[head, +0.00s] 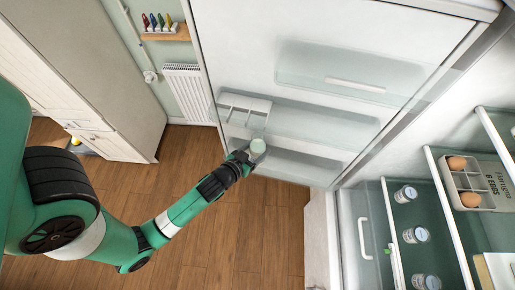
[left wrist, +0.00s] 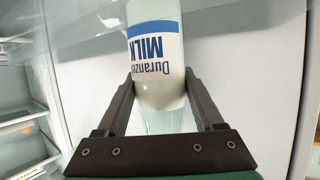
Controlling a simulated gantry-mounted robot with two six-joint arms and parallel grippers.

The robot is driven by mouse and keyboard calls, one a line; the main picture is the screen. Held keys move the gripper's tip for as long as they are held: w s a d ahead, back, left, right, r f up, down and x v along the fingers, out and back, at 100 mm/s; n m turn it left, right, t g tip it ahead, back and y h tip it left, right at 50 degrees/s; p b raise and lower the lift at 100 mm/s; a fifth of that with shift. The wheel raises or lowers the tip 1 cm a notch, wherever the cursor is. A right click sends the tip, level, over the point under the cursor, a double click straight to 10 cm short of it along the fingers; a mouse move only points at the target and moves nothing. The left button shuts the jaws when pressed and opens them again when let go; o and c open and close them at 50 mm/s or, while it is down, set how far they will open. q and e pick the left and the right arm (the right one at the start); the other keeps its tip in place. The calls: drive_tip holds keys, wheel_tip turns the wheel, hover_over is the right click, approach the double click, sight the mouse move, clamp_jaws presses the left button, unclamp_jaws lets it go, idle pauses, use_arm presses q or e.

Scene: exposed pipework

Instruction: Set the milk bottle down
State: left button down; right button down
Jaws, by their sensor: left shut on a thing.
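The milk bottle (left wrist: 158,50) is white with a blue band and the word MILK, which reads upside down in the left wrist view. My left gripper (left wrist: 160,88) is shut on it, one dark finger on each side. In the head view my left gripper (head: 243,157) is at the open fridge door (head: 330,40), by the lower door shelves. The bottle's pale round end (head: 258,146) shows just beyond the fingers. Whether the bottle touches a shelf cannot be told. My right gripper is not in view.
The door has clear shelves (head: 300,122) and a white divided holder (head: 243,105) at the left. The fridge interior at right holds several small jars (head: 415,235) and an egg tray (head: 468,183). A radiator (head: 187,92) stands behind the door. The wooden floor (head: 240,235) below is clear.

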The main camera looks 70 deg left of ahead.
sight(253, 159)
use_arm(q)
wheel_tip(253, 159, down, 5)
drive_tip(key=b, duration=0.4)
drive_tip(key=shift+w+a+r, duration=0.2)
drive_tip(key=shift+a+r, duration=0.05)
drive_tip(key=shift+d+f, duration=0.1)
drive_tip(key=shift+f, duration=0.05)
drive_tip(key=shift+c, duration=1.4)
unclamp_jaws()
